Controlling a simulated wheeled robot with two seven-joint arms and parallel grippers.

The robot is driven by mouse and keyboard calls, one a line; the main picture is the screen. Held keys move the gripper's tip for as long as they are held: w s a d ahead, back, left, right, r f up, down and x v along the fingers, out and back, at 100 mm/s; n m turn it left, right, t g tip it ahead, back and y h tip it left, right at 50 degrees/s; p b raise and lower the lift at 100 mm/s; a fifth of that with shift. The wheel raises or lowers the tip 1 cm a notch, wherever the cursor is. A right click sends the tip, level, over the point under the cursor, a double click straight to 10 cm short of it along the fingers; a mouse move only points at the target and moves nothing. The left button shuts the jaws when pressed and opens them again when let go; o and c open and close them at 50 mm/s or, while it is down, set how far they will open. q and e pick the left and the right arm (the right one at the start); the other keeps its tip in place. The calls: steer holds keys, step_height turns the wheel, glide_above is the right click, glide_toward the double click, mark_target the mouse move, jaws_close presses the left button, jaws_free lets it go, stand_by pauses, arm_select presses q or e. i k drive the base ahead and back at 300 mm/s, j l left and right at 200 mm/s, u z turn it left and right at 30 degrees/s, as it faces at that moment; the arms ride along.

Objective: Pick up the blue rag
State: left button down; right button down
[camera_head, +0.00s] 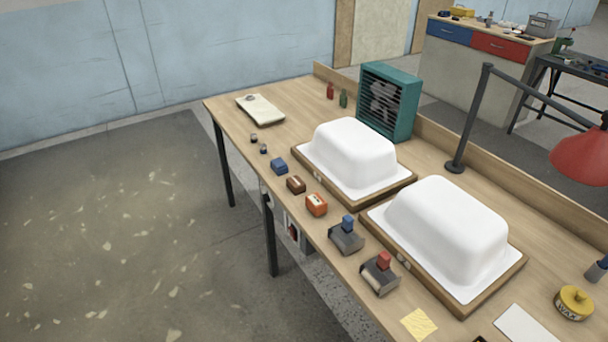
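A small blue folded-looking block (279,166) lies near the front edge of the wooden workbench (225,108), left of the first white tub shell. It may be the blue rag; it is too small to tell cloth from a solid block. A second, smaller blue piece (348,222) sits on top of a dark grey holder (345,240) farther right along the same edge. Neither of my grippers shows in the head view, and nothing touches either blue thing.
Two white tub shells (352,155) (447,232) on wooden bases fill the bench middle. Brown (296,184) and orange (316,204) blocks stand beside the blue one. A teal fan (390,101) and red lamp (582,157) rise behind. The floor (110,230) left is clear.

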mark_target(279, 165)
steer(key=i+j+z, duration=0.15)
steer(key=z, duration=0.55)
steer(key=i+j+z, duration=0.2)
steer(key=j, duration=0.15)
steer(key=j+z, duration=0.2)
steer(key=j, duration=0.15)
steer(key=i+j+z, duration=0.35)
steer(key=j, duration=1)
steer(key=i+j, duration=0.15)
steer(key=j, duration=0.95)
steer(key=i+j+z, duration=0.15)
steer(key=j, duration=0.95)
